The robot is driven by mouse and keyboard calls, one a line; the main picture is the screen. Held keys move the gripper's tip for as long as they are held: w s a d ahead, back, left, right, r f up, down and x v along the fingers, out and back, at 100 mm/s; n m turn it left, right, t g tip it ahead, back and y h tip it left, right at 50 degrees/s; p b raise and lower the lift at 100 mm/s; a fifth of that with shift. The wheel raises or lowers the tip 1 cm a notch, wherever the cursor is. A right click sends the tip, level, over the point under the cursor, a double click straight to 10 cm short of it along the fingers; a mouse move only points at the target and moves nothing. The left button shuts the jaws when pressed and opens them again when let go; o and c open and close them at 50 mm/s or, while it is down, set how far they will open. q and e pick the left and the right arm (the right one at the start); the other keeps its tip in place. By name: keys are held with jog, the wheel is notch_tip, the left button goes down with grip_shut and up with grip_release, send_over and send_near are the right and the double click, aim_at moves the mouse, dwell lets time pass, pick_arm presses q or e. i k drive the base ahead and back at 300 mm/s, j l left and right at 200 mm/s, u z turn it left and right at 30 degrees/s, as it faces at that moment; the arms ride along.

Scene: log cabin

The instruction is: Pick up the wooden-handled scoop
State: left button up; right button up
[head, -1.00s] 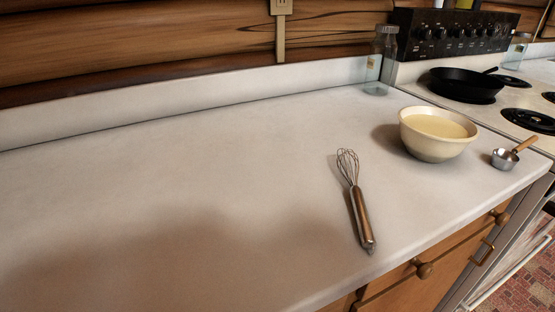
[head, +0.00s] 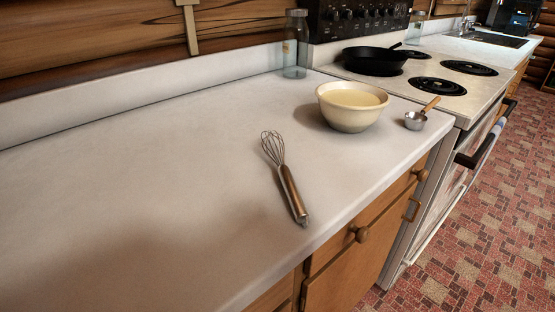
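The wooden-handled scoop (head: 416,120) is a small metal cup with a light wooden handle that points up and to the right. It sits on the white counter (head: 150,180) near its right end, beside the stove and just right of the cream bowl. Neither of my grippers shows in the head view.
A cream bowl (head: 352,108) of pale batter stands left of the scoop. A whisk (head: 286,180) lies nearer the front edge. A glass jar (head: 295,45) stands at the back. A black pan (head: 374,61) sits on the stove (head: 425,80). The left counter is clear. Tiled floor (head: 470,240) lies right.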

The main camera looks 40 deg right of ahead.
aim_at(425, 112)
jog(key=z, duration=0.45)
jog(key=k+z, duration=0.1)
jog(key=z, duration=0.4)
jog(key=l+z, duration=0.15)
jog(key=z, duration=0.75)
jog(key=k+l, duration=0.05)
jog(key=l, duration=0.05)
